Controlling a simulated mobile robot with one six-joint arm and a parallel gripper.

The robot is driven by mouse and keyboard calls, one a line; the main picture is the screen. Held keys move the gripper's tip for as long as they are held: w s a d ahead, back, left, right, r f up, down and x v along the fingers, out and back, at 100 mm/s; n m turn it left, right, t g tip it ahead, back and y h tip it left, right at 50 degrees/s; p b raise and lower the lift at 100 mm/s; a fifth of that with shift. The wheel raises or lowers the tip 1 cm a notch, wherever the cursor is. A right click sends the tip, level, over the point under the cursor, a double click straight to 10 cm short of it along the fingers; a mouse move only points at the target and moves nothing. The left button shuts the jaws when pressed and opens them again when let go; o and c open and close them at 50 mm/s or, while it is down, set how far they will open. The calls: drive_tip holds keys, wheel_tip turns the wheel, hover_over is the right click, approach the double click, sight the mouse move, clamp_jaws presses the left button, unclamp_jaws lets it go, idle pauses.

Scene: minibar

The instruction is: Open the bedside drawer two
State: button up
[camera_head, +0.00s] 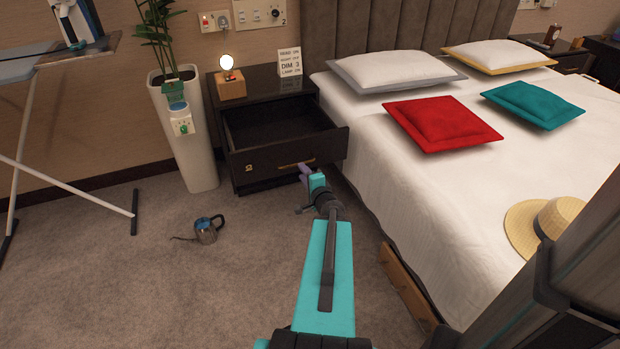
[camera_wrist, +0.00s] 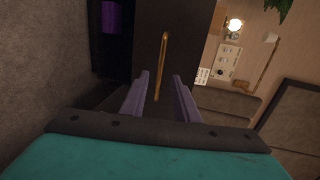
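The dark bedside cabinet (camera_head: 262,85) stands left of the bed. Its drawer (camera_head: 290,150) is pulled well out, and the inside that shows looks empty. A thin brass handle (camera_head: 296,165) runs along the drawer front. My gripper (camera_head: 304,171) is at the right part of this front, close to the handle. In the wrist view, my gripper (camera_wrist: 160,78) has its two purple fingers apart. The brass handle (camera_wrist: 161,60) lies in line with the gap between them, with space on both sides. I cannot tell whether a finger touches the drawer front.
The bed (camera_head: 390,190) is close on the right of my arm. A white planter (camera_head: 196,160) stands left of the cabinet. The carpet in front of the cabinet is otherwise mostly clear. A lamp (camera_head: 230,82) stands on the cabinet.

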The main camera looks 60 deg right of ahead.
drive_tip(key=p+v, duration=0.5)
drive_tip(key=p, duration=0.4)
drive_tip(key=shift+s+a+r, duration=0.15)
drive_tip(key=shift+s+a, duration=0.05)
drive_tip(key=shift+s, duration=0.1)
drive_tip(key=shift+s, duration=0.1)
idle(0.4)
idle(0.4)
